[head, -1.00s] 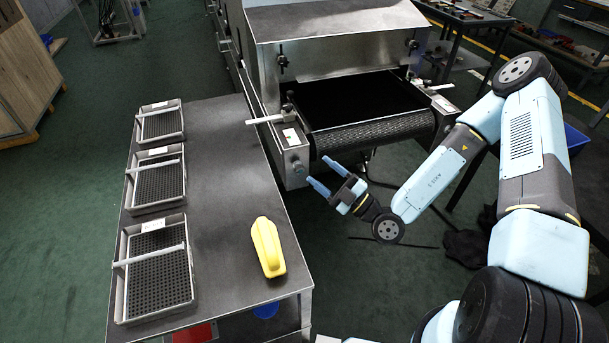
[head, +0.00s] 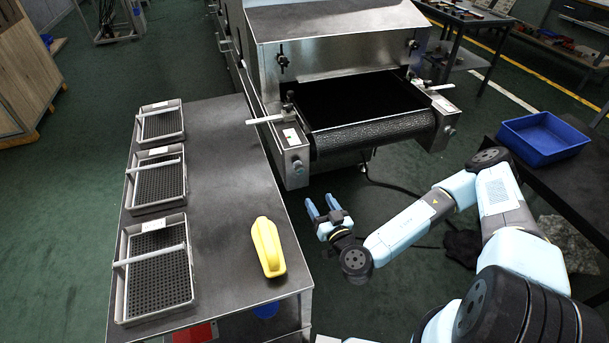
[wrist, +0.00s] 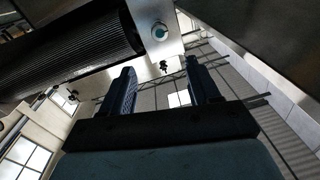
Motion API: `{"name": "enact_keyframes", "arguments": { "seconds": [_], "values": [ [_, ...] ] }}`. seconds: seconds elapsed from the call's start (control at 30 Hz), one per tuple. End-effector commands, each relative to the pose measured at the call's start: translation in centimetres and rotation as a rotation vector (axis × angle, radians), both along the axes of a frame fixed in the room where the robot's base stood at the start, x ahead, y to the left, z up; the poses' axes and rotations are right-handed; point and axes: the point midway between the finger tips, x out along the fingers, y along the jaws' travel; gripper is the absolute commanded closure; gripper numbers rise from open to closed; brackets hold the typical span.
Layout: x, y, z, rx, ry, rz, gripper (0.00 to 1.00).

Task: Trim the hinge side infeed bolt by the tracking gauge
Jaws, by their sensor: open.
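The dryer's infeed belt roller (head: 375,138) lies between two metal end blocks. The left block carries a round bolt (head: 297,165) on its front face and a pale label (head: 290,135) on top. The right block has a similar bolt (head: 452,130). My gripper (head: 322,203) is open and empty, in front of and below the left block, apart from it. In the wrist view, a bolt with a bluish centre (wrist: 160,31) shows on a metal plate beyond my open fingers (wrist: 160,65), beside the dark ribbed roller (wrist: 70,55). I cannot make out gauge markings.
A dark-topped table (head: 225,210) at left bears several mesh trays (head: 188,275) and a yellow handled object (head: 267,247). A blue bin (head: 543,138) sits on a dark bench at right. A cable (head: 395,187) lies on the floor beneath the infeed.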

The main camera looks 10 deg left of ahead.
Motion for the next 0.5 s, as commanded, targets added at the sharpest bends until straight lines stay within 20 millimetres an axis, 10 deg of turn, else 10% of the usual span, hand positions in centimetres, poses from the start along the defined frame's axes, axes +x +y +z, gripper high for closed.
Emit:
{"name": "enact_keyframes", "arguments": {
  "seconds": [0.5],
  "values": [
    [4.5,3.2,-0.3,0.007,0.018,-0.009,0.39]
  ]
}}
